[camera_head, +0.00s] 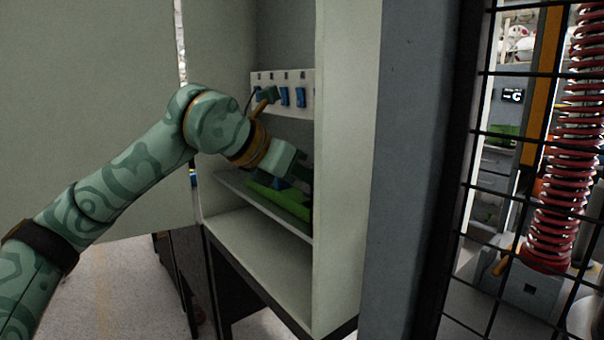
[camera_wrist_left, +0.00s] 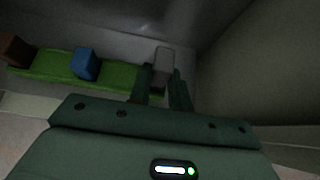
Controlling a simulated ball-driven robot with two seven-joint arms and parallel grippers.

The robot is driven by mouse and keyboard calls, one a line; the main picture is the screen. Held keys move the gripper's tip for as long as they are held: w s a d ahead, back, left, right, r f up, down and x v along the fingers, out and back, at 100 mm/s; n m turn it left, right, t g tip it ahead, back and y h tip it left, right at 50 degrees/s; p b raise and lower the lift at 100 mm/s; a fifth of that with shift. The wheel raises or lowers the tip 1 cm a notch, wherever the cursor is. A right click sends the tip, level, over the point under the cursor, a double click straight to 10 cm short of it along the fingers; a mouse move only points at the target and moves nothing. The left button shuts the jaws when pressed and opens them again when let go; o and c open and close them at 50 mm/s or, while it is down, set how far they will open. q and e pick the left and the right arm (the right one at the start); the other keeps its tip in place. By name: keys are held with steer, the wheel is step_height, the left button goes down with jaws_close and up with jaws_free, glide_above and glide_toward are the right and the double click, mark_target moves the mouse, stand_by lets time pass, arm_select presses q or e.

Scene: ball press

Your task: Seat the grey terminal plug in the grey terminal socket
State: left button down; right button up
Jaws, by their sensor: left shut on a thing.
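My left gripper (camera_wrist_left: 163,70) is shut on the grey terminal plug (camera_wrist_left: 164,58). In the left wrist view the plug stands between the two dark fingers, at the right end of a green tray (camera_wrist_left: 115,74). I cannot tell whether it touches the tray. In the head view the left arm reaches into the cabinet and the green tray (camera_head: 291,203) lies under its hand; the plug is hidden there. A white panel (camera_head: 271,77) with blue parts hangs above. I cannot make out the grey socket; the cabinet's side wall cuts off the panel's right end. My right gripper is out of view.
A blue block (camera_wrist_left: 85,64) and a brown block (camera_wrist_left: 15,49) stand on the tray. The cabinet side wall (camera_head: 343,180) closes off the right of the arm. An open door (camera_head: 90,110) stands at the left. A black mesh guard (camera_head: 478,170) is further right.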

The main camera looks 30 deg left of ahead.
mark_target(307, 198)
arm_select(q)
steer(key=shift+p, duration=0.35)
stand_by(0.8)
steer(key=shift+f+b, duration=0.75)
steer(key=shift+f, duration=1.05)
steer(key=c, duration=1.2)
jaws_free()
steer(key=shift+f, duration=0.1)
steer(key=shift+s, duration=0.15)
